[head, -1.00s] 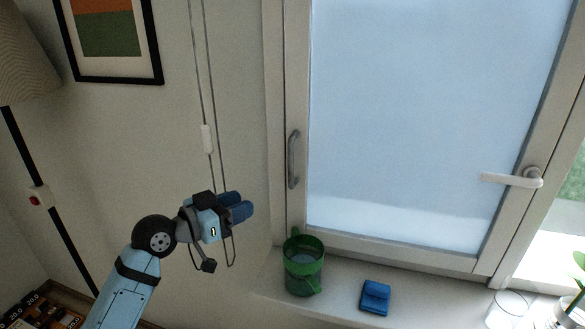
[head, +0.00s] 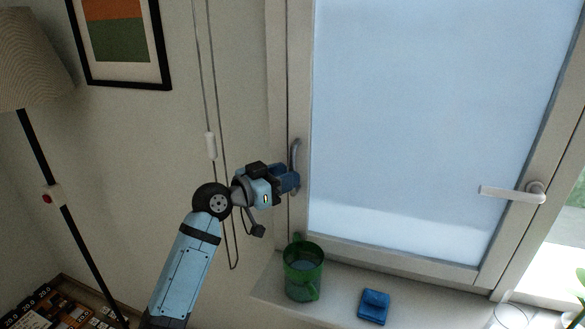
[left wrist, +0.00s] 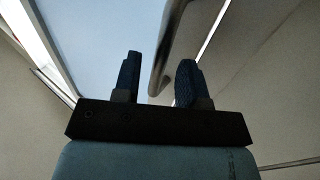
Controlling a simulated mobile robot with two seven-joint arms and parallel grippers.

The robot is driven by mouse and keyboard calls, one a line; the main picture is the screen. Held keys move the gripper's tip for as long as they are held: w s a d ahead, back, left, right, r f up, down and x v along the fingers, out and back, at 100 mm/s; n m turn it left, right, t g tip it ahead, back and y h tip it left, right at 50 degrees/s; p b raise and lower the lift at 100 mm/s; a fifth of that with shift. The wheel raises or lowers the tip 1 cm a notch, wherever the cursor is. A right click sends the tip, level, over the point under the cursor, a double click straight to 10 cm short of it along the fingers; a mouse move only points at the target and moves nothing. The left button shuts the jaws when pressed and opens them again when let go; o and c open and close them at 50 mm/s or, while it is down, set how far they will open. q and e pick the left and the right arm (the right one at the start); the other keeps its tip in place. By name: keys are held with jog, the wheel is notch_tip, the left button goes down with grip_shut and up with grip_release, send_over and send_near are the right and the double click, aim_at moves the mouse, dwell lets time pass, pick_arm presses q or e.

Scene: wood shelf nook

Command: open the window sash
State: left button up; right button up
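The window sash (head: 400,120) has a pale frosted pane in a white frame and looks shut. A grey curved pull handle (head: 295,152) is fixed upright on its left side. A white lever handle (head: 513,194) on the right side lies level, pointing left. My left gripper (head: 293,180) is at the lower part of the pull handle and hides some of it. In the left wrist view my left gripper (left wrist: 158,82) is open, and the pull handle (left wrist: 165,50) comes down between its fingers, touching neither visibly. My right gripper is not in view.
A clear glass (head: 512,314) is at the lower right. A cord (head: 222,150) hangs left of the window. A floor lamp (head: 55,195) stands at the left.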

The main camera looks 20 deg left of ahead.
pick_arm(q)
jog(key=shift+x, duration=1.25)
grip_shut()
jog(key=shift+s+f, duration=0.2)
jog(key=shift+f, duration=0.1)
jog(key=s+b, duration=0.1)
jog(key=s+t+b, duration=0.1)
jog(key=b, duration=0.1)
jog(key=shift+s+a+f+m+h, duration=0.1)
jog(key=shift+s+m+h, duration=0.2)
jog(key=shift+s+m, duration=0.1)
grip_release()
jog(key=shift+w, duration=0.1)
